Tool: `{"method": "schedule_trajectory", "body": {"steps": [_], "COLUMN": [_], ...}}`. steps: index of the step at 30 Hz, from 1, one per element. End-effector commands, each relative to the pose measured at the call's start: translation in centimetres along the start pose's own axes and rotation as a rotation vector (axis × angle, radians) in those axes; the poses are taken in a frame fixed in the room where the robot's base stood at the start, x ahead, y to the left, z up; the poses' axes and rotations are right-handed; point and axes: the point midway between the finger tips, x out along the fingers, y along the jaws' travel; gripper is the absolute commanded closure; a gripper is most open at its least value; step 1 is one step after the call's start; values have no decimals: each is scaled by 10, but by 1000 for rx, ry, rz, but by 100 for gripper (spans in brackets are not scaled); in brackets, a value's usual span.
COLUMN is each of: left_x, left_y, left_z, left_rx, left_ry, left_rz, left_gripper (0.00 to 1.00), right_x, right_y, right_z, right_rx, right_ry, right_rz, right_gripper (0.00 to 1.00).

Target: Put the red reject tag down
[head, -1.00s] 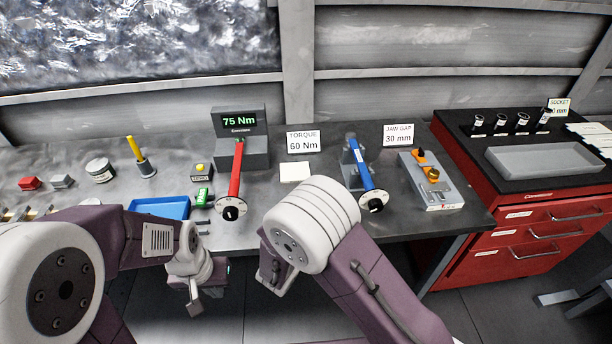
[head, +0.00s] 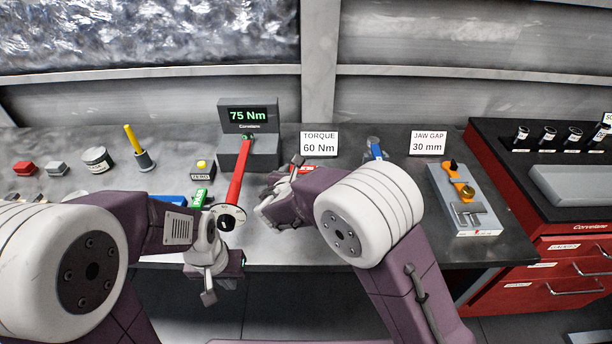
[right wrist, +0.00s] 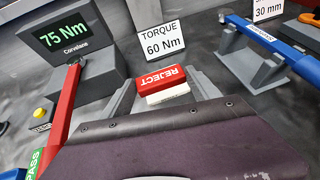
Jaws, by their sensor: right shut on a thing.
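The red reject tag (right wrist: 162,79) shows in the right wrist view with the word REJECT upside down. My right gripper (right wrist: 164,88) is shut on it, one grey finger on each side. A white patch (right wrist: 168,93) shows just below the red face; I cannot tell whether the tag touches it. In the head view a sliver of the tag (head: 303,169) shows by my right gripper (head: 285,183), in front of the TORQUE 60 Nm sign (head: 319,142). My left gripper (head: 213,277) hangs empty before the bench's front edge, its jaw opening unclear.
A red torque wrench (head: 236,178) rests on the 75 Nm tester (head: 248,119), just left of my right gripper. A blue wrench (right wrist: 265,38) on a grey stand is to the right. A green PASS tag (head: 200,197) and a blue tray (head: 168,201) lie left.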

Motion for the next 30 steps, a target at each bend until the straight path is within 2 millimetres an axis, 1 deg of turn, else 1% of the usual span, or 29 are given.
{"method": "schedule_trajectory", "body": {"steps": [1, 3, 6, 9, 12, 14, 16, 19, 22, 30], "left_x": [-2, -3, -6, -8, -8, -8, -7, -8, -8, -7], "left_y": [0, 0, 0, 0, 0, 0, 0, 0, 0, 0], "left_z": [0, -1, -1, -1, -1, -1, -1, -1, -1, -1], "left_rx": [0, 0, 0, 0, 0, 0, 0, 0, 0, 0], "left_ry": [0, 0, 0, 0, 0, 0, 0, 0, 0, 0], "left_rz": [0, 0, 0, 0, 0, 0, 0, 0, 0, 0], "left_gripper": [100, 100, 100, 100, 100, 100, 100, 100, 100, 100], "right_x": [18, 40, 66, 82, 88, 89, 92, 100, 105, 106], "right_y": [-1, 0, 2, 4, 5, 5, 5, 5, 5, 5], "right_z": [-2, -4, -6, -8, -8, -9, -16, -34, -43, -45], "right_rx": [1, 0, 0, 1, 1, 1, -3, -4, -2, 2], "right_ry": [2, 3, 2, 1, 1, 1, 2, 4, 1, 0], "right_rz": [-6, -6, -4, -3, -1, -1, -2, -2, -1, -1], "right_gripper": [68, 68, 68, 68, 68, 68, 68, 68, 68, 68]}}
